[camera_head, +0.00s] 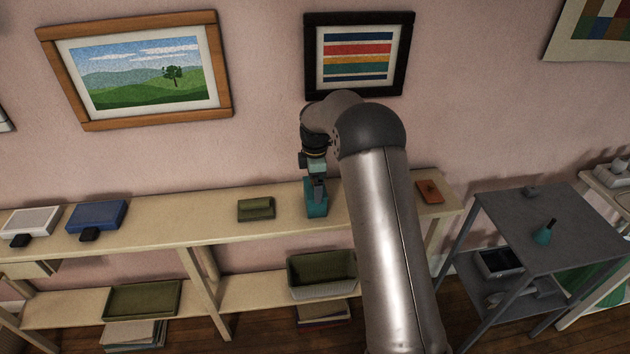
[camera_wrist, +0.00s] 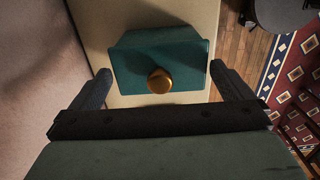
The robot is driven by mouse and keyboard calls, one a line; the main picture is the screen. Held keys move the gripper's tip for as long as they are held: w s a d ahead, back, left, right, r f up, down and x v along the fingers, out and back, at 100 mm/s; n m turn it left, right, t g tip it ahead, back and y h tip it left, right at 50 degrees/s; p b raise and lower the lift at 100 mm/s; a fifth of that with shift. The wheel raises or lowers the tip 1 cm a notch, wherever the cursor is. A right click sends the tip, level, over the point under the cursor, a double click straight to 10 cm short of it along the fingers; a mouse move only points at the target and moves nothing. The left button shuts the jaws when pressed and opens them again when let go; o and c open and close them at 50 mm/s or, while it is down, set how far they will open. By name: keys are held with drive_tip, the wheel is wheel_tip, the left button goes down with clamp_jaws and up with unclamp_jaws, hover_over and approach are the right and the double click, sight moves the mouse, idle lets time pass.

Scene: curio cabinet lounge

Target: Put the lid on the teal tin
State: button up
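The teal tin (camera_head: 316,209) stands on the top of the long cream shelf, directly below my gripper (camera_head: 318,187). In the wrist view a teal lid (camera_wrist: 130,68) with a round brass knob (camera_wrist: 159,81) shows between my finger tips. The lid appears to lie over the tin; whether it is fully seated I cannot tell. My gripper (camera_wrist: 160,72) is open, with one dark finger on each side of the knob and a gap to both. The fingers seem apart from the knob. Much of the tin's body is hidden under the lid and behind my gripper.
An olive box (camera_head: 256,209) stands left of the tin. A blue box (camera_head: 97,215) and a white box (camera_head: 32,221) stand farther left. An orange-red item (camera_head: 429,191) lies at the right end. A grey cart (camera_head: 575,240) stands right. The shelf (camera_head: 215,228) has bare room between.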

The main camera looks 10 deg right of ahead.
wheel_tip(320, 180, up, 18)
drive_tip(key=b, duration=0.1)
drive_tip(key=shift+f, duration=0.25)
drive_tip(key=s+a+r+m, duration=0.15)
drive_tip(key=s+m, duration=0.65)
drive_tip(key=s, duration=1.1)
drive_tip(key=s+f+m, duration=0.4)
drive_tip(key=s, duration=0.7)
drive_tip(key=s+f+m, duration=0.4)
drive_tip(key=s+m, duration=0.1)
drive_tip(key=s, duration=0.6)
drive_tip(key=shift+s+d+f, duration=0.2)
drive_tip(key=shift+d+f, duration=0.05)
drive_tip(key=shift+d, duration=0.2)
